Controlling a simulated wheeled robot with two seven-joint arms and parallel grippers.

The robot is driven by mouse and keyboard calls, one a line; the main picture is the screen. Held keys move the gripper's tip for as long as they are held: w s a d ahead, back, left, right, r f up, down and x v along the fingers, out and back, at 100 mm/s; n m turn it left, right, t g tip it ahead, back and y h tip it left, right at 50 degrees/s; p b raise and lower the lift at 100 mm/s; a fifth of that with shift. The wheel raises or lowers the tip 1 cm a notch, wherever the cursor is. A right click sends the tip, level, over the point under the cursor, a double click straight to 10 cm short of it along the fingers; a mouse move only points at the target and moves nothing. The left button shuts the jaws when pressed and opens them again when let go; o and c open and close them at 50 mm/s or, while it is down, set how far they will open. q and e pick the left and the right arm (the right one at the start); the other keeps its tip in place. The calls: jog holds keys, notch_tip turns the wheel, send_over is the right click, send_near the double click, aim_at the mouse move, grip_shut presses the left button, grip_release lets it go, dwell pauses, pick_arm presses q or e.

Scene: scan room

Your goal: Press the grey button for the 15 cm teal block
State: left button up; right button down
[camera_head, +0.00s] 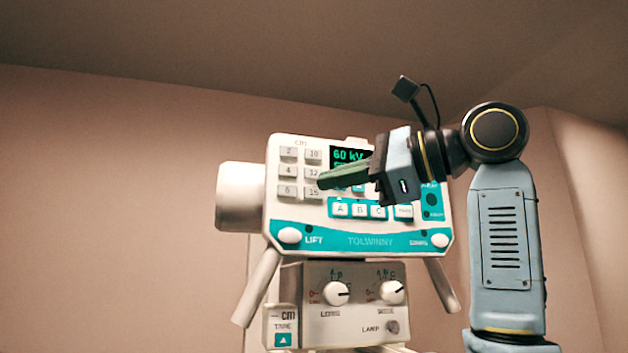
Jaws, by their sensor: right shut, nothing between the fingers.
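The grey button marked 15 (313,193) is at the bottom of the right column of cm keys on the white control panel (272,180). My right gripper (322,181) reaches in from the right with its dark fingers shut and empty. In the picture its tips overlap the top right of the 15 button, just below the 12 button (312,173). Whether the tips touch the panel or hover in front of it, I cannot tell. The display (347,156) reads 60 kV and is partly hidden by the fingers. No teal block and no left gripper are in view.
Other grey keys (288,171) sit close on the left. Teal-edged keys A, B and C (359,210) lie below the fingers. A lower box with two knobs (336,293) is underneath, with handles at both sides. The wall at left is clear.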

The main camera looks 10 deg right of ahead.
aim_at(313, 193)
jog(key=w+p, duration=0.1)
jog(key=w, duration=0.2)
jog(key=shift+w, duration=0.3)
dwell(0.3)
jog(key=shift+w, duration=0.1)
dwell(1.5)
jog(key=shift+w+p, duration=0.35)
jog(key=shift+p, duration=0.05)
jog(key=shift+w+a, duration=0.1)
jog(key=shift+w, duration=0.25)
dwell(0.5)
jog(key=shift+s, duration=0.15)
jog(key=shift+s+b, duration=0.3)
jog(key=shift+s, duration=0.35)
